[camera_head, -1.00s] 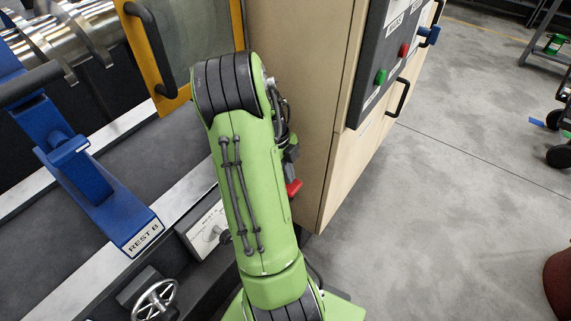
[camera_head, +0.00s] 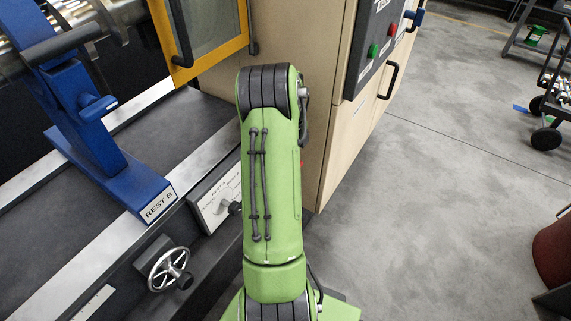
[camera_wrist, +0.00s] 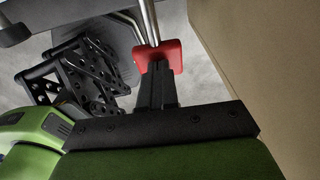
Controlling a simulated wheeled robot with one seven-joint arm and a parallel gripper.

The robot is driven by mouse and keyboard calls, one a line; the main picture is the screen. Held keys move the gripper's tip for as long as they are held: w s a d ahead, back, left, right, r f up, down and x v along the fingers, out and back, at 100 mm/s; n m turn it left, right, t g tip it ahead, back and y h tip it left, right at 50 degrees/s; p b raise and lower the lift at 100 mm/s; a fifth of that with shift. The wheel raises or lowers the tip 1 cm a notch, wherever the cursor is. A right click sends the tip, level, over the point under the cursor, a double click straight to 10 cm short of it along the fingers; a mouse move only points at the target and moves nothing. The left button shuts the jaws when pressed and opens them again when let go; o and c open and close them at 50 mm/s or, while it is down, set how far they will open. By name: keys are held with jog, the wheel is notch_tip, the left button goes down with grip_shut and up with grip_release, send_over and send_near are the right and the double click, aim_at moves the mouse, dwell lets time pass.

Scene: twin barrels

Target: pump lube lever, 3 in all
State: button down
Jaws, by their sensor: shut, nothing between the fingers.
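The lube lever appears to be the red paddle (camera_wrist: 174,54) in the wrist view, with metal rods running up from it. My gripper (camera_wrist: 158,70) is shut and empty. Its fingertips overlap the paddle's near edge; I cannot tell whether they touch it. In the head view my green arm hides the gripper, and only a sliver of red (camera_head: 301,164) shows at the arm's right edge.
A beige cabinet (camera_head: 335,150) with a button panel (camera_head: 372,45) stands right behind my arm. The blue rest (camera_head: 100,140) labelled REST B, a handwheel (camera_head: 168,268) and a dial plate (camera_head: 215,200) are at left.

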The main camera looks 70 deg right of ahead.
jog(key=shift+s+a+f, duration=0.2)
jog(key=shift+a+f, duration=0.1)
jog(key=shift+f, duration=0.15)
jog(key=shift+d+f, duration=0.3)
jog(key=shift+f, duration=0.4)
jog(key=shift+s+a, duration=0.1)
jog(key=shift+a, duration=0.05)
notch_tip(320, 180, up, 14)
jog(key=s+p, duration=0.2)
jog(key=p, duration=0.3)
jog(key=shift+s, duration=0.25)
dwell(1.3)
